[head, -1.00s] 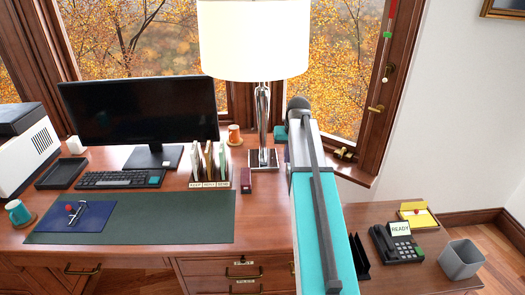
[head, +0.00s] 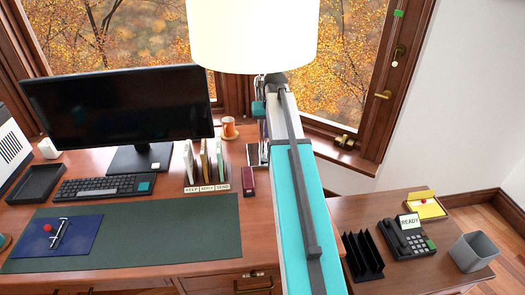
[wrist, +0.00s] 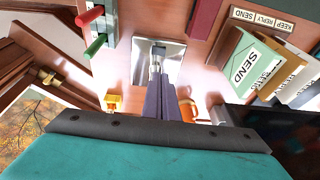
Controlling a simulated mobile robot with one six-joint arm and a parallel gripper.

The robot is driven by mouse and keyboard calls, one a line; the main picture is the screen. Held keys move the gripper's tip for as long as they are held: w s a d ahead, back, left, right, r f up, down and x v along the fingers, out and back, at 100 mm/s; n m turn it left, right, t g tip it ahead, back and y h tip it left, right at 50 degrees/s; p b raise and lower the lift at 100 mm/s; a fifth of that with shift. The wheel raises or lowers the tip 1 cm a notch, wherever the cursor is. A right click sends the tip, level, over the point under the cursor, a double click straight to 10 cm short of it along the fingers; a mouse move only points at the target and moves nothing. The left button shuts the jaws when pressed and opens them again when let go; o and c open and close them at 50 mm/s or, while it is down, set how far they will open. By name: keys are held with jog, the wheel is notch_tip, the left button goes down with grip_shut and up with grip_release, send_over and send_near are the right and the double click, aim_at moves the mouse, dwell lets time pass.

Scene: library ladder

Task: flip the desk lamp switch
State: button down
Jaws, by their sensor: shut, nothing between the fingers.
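The desk lamp has a white shade (head: 252,35) that shows at the top of the head view, cut off by the frame edge. Its stem is mostly hidden behind my arm in that view. Its square silver base (wrist: 140,63) shows at the upper middle of the wrist view, on the desk. My gripper (wrist: 159,78) is shut and empty, its dark fingers pointing toward the base. The fingertips overlap the base in the picture; I cannot tell whether they touch anything. A small metallic piece shows just beyond the fingertips. I cannot make out the switch clearly.
A card holder (head: 207,188), a dark red box (head: 248,183) and an orange mug (head: 229,127) stand close to the lamp. The monitor (head: 120,105) is at left. Red and green handles (wrist: 95,46) show at the upper left of the wrist view.

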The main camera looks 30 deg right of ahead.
jog(key=shift+d, duration=0.1)
dwell(0.4)
jog(key=shift+f, duration=0.15)
jog(key=p, duration=0.2)
send_over(263, 159)
jog(key=s, duration=0.1)
jog(key=shift+s+d+f, duration=0.1)
jog(key=shift+f, duration=2.2)
jog(key=shift+s+d+f, duration=0.1)
jog(key=shift+f, duration=2.2)
jog(key=shift+w+a+f+p, duration=0.15)
jog(key=shift+f+p, duration=0.25)
jog(key=shift+f, duration=0.6)
jog(key=shift+a+f+p, duration=0.15)
jog(key=shift+f+p, duration=0.25)
jog(key=shift+f, duration=0.6)
